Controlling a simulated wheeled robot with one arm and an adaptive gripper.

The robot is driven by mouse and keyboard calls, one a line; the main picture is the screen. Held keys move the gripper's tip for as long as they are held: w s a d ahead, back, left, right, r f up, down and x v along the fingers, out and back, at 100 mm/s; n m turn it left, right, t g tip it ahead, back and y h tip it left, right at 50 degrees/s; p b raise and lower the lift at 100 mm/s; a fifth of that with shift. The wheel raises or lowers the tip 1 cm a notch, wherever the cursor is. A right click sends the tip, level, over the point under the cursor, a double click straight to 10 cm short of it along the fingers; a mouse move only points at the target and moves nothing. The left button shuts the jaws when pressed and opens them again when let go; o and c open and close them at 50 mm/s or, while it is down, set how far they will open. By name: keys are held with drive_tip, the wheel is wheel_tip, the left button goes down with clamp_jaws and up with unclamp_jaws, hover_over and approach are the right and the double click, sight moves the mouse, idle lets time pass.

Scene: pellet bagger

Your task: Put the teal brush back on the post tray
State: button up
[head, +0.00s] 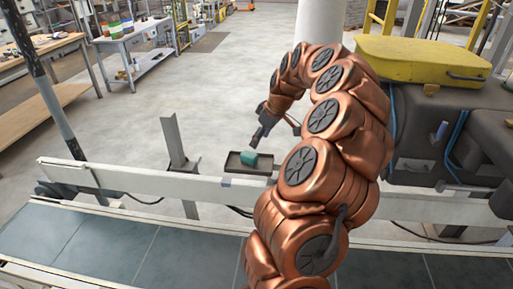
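My gripper (257,139) points down at the brush from above, at the end of my copper-coloured arm. Its dark fingers reach to or very near the brush's top. They are too small to show whether they are shut on it.
A white conveyor rail (130,183) runs across in front of the tray, with the dark belt (100,245) nearer me. A grey upright post (178,150) stands left of the tray. A dark machine with a yellow lid (420,60) is at right.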

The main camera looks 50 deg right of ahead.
drive_tip(key=s+a+r+n+g+y, duration=0.1)
drive_tip(key=s+a+r, duration=0.15)
drive_tip(key=a, duration=1.15)
drive_tip(key=s+a+r+g, duration=0.2)
drive_tip(key=a+r, duration=0.1)
drive_tip(key=a, duration=1.1)
drive_tip(key=s+a+f+m+g, duration=0.1)
drive_tip(key=s+a+f, duration=0.1)
drive_tip(key=s, duration=0.5)
drive_tip(key=s+a+f+m+g+h, duration=0.1)
drive_tip(key=s+a+f, duration=0.1)
drive_tip(key=s+a, duration=0.3)
drive_tip(key=s+a+f+m+g+h, duration=0.1)
drive_tip(key=s+a+f, duration=0.1)
drive_tip(key=s, duration=0.7)
drive_tip(key=shift+s+a, duration=0.25)
drive_tip(key=shift+a, duration=0.4)
drive_tip(key=shift+r+p, duration=0.55)
